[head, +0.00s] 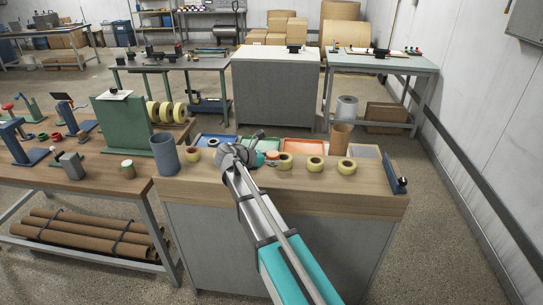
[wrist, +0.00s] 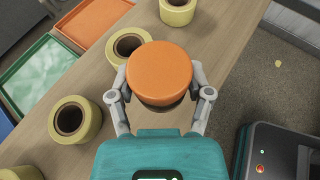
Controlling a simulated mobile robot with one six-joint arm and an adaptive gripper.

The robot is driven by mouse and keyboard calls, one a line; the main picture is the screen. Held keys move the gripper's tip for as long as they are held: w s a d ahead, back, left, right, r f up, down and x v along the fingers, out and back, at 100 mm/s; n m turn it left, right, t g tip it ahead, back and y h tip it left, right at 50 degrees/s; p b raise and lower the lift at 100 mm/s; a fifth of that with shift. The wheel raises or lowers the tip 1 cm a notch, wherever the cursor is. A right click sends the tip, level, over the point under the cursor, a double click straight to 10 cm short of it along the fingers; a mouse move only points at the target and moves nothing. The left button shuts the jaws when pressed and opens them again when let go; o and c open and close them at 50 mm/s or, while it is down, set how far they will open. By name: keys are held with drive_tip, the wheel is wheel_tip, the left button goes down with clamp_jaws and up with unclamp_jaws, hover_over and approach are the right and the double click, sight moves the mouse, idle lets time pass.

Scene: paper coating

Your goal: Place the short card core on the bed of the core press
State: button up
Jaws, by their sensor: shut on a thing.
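My gripper (wrist: 162,92) is shut on an orange round piece (wrist: 159,72), one finger on each side, held above the wooden counter. In the head view the gripper (head: 268,156) is partly hidden behind my own arm. The piece has a flat, closed orange top; its lower part is mostly hidden. I cannot tell a short card core for certain: a small tan cylinder with a green band (head: 127,170) stands on the left bench. Blue stands, one at the bench's left (head: 20,145), are there too; I cannot tell which machine is the core press.
Several yellow rolls, one at the right (head: 346,166), stand along the counter (head: 300,190). Behind them lie a green tray (wrist: 42,75) and an orange tray (wrist: 90,20). A blue-grey cup (head: 165,152) and a tall tan cylinder (head: 341,136) stand on the counter.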

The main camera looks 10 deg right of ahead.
drive_tip(key=s+r+p, duration=0.5)
drive_tip(key=s+r, duration=0.1)
drive_tip(key=s, duration=0.5)
drive_tip(key=shift+d+r, duration=0.15)
drive_tip(key=shift+d, duration=0.1)
drive_tip(key=shift+a, duration=0.1)
idle(0.6)
